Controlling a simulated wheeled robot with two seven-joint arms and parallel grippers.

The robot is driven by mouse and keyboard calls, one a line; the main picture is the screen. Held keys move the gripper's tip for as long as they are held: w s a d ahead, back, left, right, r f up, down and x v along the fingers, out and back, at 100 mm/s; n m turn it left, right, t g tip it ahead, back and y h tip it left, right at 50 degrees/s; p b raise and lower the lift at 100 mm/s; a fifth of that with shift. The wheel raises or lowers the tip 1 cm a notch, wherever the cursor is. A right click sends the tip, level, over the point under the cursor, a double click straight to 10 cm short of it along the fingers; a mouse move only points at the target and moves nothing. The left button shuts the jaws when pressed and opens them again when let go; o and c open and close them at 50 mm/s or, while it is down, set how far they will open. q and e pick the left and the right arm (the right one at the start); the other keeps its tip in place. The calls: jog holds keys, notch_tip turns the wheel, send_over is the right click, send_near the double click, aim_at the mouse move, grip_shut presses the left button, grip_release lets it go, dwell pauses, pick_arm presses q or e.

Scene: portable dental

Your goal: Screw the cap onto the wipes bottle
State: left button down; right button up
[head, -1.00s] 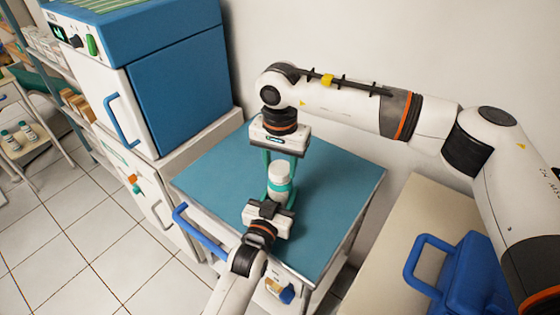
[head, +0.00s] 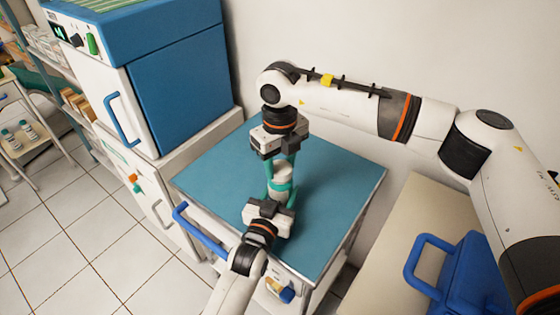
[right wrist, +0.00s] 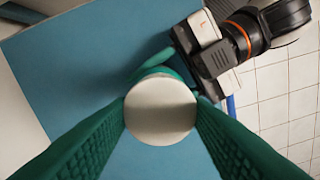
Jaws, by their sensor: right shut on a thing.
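The white wipes bottle (head: 281,188) stands upright on the blue top of a cabinet. Its white cap (right wrist: 160,108) is on top of the bottle; in the right wrist view it is a round disc hiding most of the bottle. My right gripper (head: 284,165) points straight down from above, its green fingers shut on the cap from both sides. My left gripper (head: 281,191) comes in from the front, its green fingers closed around the bottle's body. It also shows in the right wrist view (right wrist: 181,72). How far the cap sits on the thread is hidden.
The blue cabinet top (head: 220,170) is otherwise clear. A blue rail (head: 200,232) runs along its front left. A tall blue and white unit (head: 175,85) stands at the left, a wall behind. A blue case (head: 465,275) lies on a beige surface at the right.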

jog(key=m, duration=1)
jog(key=shift+m, duration=0.3)
jog(key=o, duration=1)
jog(key=shift+r, duration=0.15)
notch_tip(320, 180, up, 12)
jog(key=shift+f, duration=0.1)
pick_arm(q)
jog(key=c, duration=0.6)
grip_release()
jog(key=shift+o, duration=0.2)
